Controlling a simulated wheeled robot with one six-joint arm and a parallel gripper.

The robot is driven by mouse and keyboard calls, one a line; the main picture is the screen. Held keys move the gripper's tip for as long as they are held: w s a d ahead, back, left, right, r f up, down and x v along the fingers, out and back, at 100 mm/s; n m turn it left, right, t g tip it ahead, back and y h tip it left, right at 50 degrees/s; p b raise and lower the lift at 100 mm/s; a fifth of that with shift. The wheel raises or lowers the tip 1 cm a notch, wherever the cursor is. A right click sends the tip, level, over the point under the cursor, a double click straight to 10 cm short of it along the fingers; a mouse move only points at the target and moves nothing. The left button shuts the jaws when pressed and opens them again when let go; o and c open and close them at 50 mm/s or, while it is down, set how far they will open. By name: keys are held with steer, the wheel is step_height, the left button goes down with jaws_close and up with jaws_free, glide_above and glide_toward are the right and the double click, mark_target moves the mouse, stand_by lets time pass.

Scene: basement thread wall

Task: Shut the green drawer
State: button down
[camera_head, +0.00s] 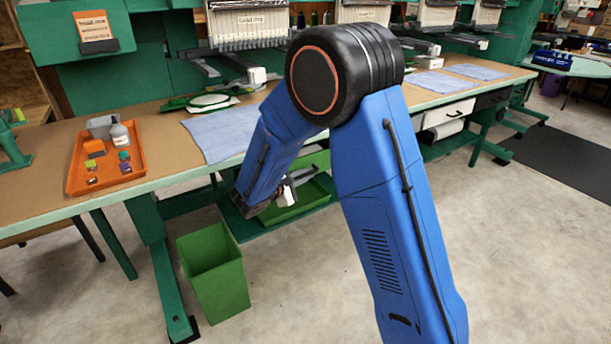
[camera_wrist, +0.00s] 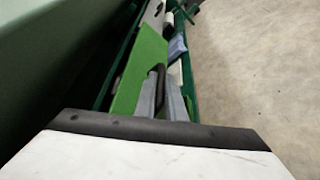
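The green drawer (camera_head: 312,203) is under the worktable and stands pulled out, with its open top showing in the head view. In the wrist view a bright green panel (camera_wrist: 147,62) runs between darker green edges, with a blue item and pale items beside it. My gripper (camera_head: 286,192) is low beside the drawer, partly hidden by my blue arm. In the wrist view its grey fingers (camera_wrist: 162,98) reach over the green panel, with a dark curved piece between or beside them. I cannot tell whether they touch the drawer or hold anything.
A green bin (camera_head: 215,275) stands on the floor left of my arm. The worktable (camera_head: 160,165) carries an orange tray (camera_head: 80,165) and blue cloths (camera_head: 220,135). A white drawer (camera_head: 448,113) is farther right.

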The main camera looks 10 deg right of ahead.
mark_target(299, 168)
steer(key=shift+w+a, duration=0.2)
steer(key=shift+w, duration=0.45)
steer(key=shift+w+a, duration=0.25)
steer(key=shift+w, duration=0.4)
steer(key=shift+w+a, duration=0.2)
steer(key=shift+w, duration=0.45)
steer(key=c, duration=2.1)
jaws_free()
steer(key=shift+a, duration=0.1)
steer(key=v, duration=1.7)
steer(key=shift+a, duration=0.15)
